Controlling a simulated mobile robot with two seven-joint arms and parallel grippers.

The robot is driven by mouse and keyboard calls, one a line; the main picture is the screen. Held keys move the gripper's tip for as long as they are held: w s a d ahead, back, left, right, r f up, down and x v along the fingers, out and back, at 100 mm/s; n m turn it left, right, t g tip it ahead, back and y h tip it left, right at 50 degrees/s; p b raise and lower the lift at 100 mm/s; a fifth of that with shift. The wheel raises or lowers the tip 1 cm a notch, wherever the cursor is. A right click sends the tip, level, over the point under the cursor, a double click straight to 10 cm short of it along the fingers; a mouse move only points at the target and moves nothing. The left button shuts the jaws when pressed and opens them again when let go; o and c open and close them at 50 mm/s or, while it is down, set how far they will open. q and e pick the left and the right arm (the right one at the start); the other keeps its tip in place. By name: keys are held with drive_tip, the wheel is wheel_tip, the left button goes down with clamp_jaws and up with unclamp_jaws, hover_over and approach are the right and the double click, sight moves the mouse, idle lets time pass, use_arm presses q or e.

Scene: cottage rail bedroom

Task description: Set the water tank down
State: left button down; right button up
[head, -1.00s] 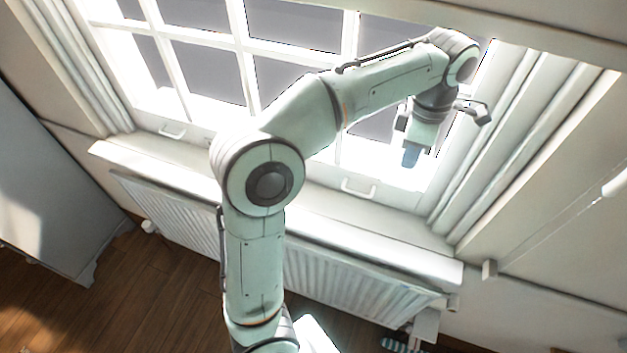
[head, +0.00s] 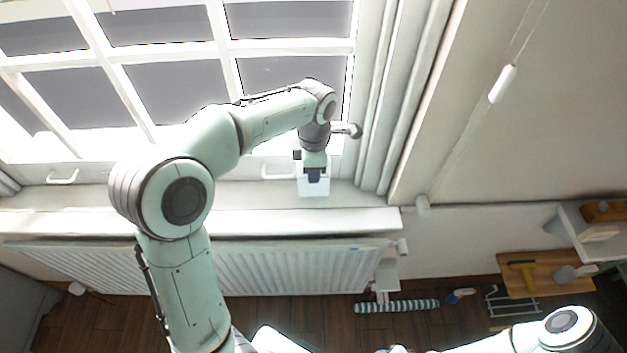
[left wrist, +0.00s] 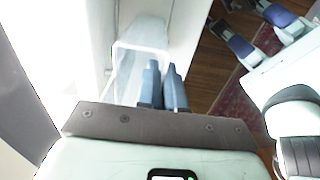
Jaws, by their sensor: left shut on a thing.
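The water tank (head: 313,187) is a pale, see-through box at the right part of the white windowsill in the head view. My left gripper (head: 314,175) comes down over it from above, shut on its near upper part. In the left wrist view the tank (left wrist: 142,48) shows beyond the closed blue fingers (left wrist: 163,85). The tank looks upright at the sill; whether its base touches the sill is unclear. My right gripper (left wrist: 238,14) shows in the upper right of the left wrist view, its blue-padded fingers apart and empty.
The windowsill (head: 90,222) is bare to the left of the tank. The window frame rises behind, and a radiator (head: 290,270) hangs below. A striped roll (head: 397,306) lies on the wooden floor, with a small wooden table (head: 545,275) at the right.

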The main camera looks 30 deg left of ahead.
use_arm(q)
drive_tip(key=shift+f, duration=1.95)
use_arm(e)
drive_tip(key=shift+s+f, duration=0.25)
use_arm(q)
drive_tip(key=shift+f, duration=0.2)
drive_tip(key=c, duration=1.3)
unclamp_jaws()
use_arm(e)
drive_tip(key=shift+s+f, duration=0.1)
use_arm(q)
drive_tip(key=shift+o, duration=0.2)
drive_tip(key=shift+r, duration=0.15)
drive_tip(key=shift+r, duration=0.3)
wheel_tip(320, 180, up, 12)
drive_tip(key=shift+f+p, duration=0.2)
drive_tip(key=shift+p, duration=0.45)
use_arm(e)
drive_tip(key=shift+w+r, duration=1.15)
drive_tip(key=shift+r, duration=0.05)
